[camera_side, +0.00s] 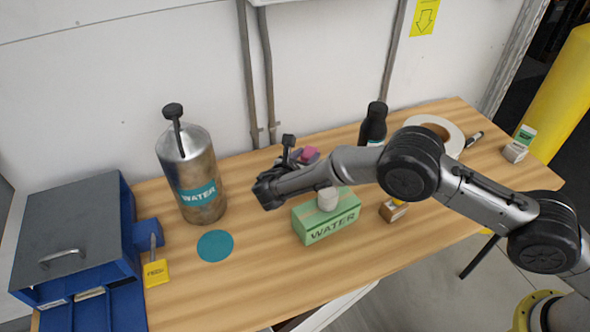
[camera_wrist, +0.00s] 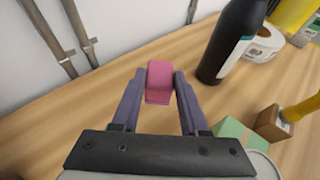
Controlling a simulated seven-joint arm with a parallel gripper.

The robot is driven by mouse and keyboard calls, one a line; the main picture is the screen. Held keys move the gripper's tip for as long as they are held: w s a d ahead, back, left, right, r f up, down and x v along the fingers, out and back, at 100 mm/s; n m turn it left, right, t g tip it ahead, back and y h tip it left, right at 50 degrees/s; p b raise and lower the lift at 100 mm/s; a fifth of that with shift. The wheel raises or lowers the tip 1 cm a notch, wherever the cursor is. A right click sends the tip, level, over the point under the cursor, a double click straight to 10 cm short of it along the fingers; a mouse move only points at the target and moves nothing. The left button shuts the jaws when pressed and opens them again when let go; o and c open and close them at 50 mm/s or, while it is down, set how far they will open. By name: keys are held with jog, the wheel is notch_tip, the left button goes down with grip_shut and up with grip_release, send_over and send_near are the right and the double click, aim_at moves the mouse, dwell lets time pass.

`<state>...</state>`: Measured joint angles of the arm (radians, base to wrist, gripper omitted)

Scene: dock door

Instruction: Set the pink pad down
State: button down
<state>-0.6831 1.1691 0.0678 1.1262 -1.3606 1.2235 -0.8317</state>
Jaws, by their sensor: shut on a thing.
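The pink pad (camera_wrist: 159,82) is a small block held between the two fingertips of my gripper (camera_wrist: 155,88) in the wrist view. The fingers press on its left and right sides. In the side view the pink pad (camera_side: 310,153) shows as a small patch beyond my gripper (camera_side: 300,160), left of the black bottle and partly hidden by the wrist. The pad appears to be above the wooden table (camera_side: 250,285); I cannot tell how high or whether it touches the wood.
A green WATER box (camera_side: 328,226) with a pale round thing on top stands just in front of my wrist. A black bottle (camera_side: 374,124) and a white tape roll (camera_side: 452,137) stand right. A metal WATER flask (camera_side: 190,172), teal disc (camera_side: 215,245) and blue cabinet (camera_side: 75,240) are left.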

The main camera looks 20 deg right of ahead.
jog(key=w+f, duration=0.1)
jog(key=w+a+f, duration=0.1)
jog(key=f, duration=0.1)
jog(key=w+f, duration=0.1)
jog(key=f, duration=0.1)
jog(key=shift+w+a+f, duration=0.1)
jog(key=shift+w+a, duration=0.1)
jog(key=shift+w, duration=0.2)
jog(key=shift+w+f, duration=0.1)
jog(key=shift+f, duration=1.45)
jog(key=shift+f, duration=0.2)
jog(key=shift+c, duration=2.1)
grip_release()
jog(key=shift+r, duration=0.25)
jog(key=v, duration=1.2)
